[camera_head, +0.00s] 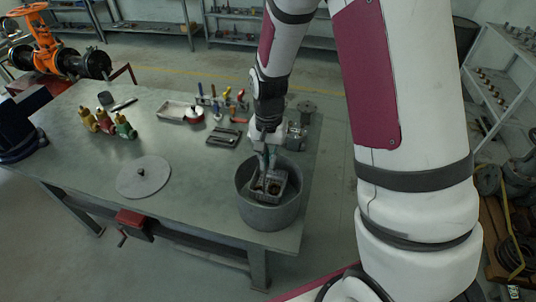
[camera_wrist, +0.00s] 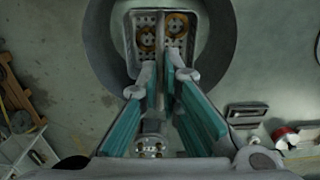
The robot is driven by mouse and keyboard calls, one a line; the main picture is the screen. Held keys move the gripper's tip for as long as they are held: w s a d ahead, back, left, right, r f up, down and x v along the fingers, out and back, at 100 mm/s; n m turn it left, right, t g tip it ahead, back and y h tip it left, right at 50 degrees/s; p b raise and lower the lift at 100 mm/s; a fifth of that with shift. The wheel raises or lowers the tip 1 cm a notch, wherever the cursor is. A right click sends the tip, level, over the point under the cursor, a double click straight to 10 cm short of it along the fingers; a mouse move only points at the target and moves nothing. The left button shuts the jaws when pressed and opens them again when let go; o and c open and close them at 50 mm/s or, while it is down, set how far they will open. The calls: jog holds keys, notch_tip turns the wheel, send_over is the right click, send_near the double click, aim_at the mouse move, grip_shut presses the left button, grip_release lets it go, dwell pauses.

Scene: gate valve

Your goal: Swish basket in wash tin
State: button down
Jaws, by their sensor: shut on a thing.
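The wash tin (camera_head: 262,217) is a round grey tub near the right front corner of the table. The basket (camera_head: 272,186) is a small grey metal box with perforated walls, and it sits inside the tin's rim. In the wrist view the basket (camera_wrist: 161,20) holds brass-coloured rings (camera_wrist: 177,22), with the tin wall (camera_wrist: 100,50) around it. My gripper (camera_wrist: 162,82) reaches down from above, shut on the basket's upright handle between its teal-lined fingers. In the head view my gripper (camera_head: 265,162) is over the tin. How deep the basket sits and any liquid are unclear.
A grey round lid (camera_head: 143,176) lies on the table to the left. Several coloured valves (camera_head: 105,122) stand at the back left. A tray (camera_head: 181,112), handled tools (camera_head: 222,102) and a metal canister (camera_head: 296,137) stand behind the tin. The table's front middle is clear.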

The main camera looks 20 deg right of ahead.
jog(key=shift+f+b, duration=0.8)
jog(key=shift+f, duration=2.9)
jog(key=shift+r, duration=0.3)
jog(key=shift+f, duration=0.3)
jog(key=shift+r, duration=0.5)
